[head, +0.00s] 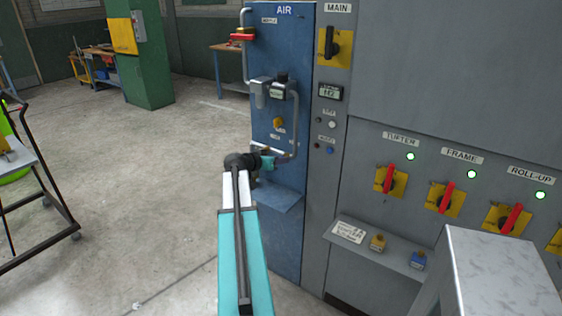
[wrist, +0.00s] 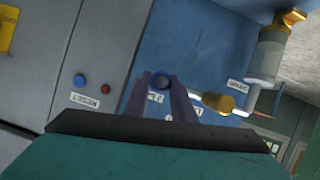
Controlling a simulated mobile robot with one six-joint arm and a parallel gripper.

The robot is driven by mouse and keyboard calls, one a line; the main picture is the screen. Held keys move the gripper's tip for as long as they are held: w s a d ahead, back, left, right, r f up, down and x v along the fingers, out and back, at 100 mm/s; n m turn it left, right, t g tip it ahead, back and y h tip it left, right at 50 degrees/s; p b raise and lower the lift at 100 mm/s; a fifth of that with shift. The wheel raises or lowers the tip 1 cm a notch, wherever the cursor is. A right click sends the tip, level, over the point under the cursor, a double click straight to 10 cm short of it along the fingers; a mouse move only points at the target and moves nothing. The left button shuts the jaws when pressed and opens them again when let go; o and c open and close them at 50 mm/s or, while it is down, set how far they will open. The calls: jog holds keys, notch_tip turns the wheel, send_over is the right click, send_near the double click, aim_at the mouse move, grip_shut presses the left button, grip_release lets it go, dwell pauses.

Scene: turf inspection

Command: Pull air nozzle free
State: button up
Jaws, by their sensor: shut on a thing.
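The air nozzle (wrist: 161,81) shows in the wrist view as a small round blue end between my fingertips, in front of the blue AIR panel. My gripper (wrist: 160,86) is shut on it, with one dark finger on each side. In the head view my gripper (head: 268,157) is at the lower part of the AIR panel (head: 265,55), by the lower end of the grey pipe. The nozzle is largely hidden there by my wrist. I cannot tell whether it is still joined to the pipe.
A grey pipe (head: 296,130) runs down the panel's right side. A small blue shelf (head: 282,201) juts out below my gripper. The grey cabinet (head: 425,60) with red-handled switches stands right. A cart (head: 52,205) is at far left. Open concrete floor (head: 160,215) lies between.

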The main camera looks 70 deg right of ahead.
jog(key=shift+w+a+b, duration=0.2)
jog(key=shift+a+b, duration=0.15)
jog(key=shift+a, duration=0.3)
jog(key=shift+a+r, duration=0.15)
jog(key=shift+a, duration=0.05)
grip_shut()
jog(key=shift+d, duration=0.1)
jog(key=o, duration=1.1)
grip_release()
jog(key=b+v, duration=0.2)
jog(key=v, duration=1.2)
jog(key=shift+b, duration=0.4)
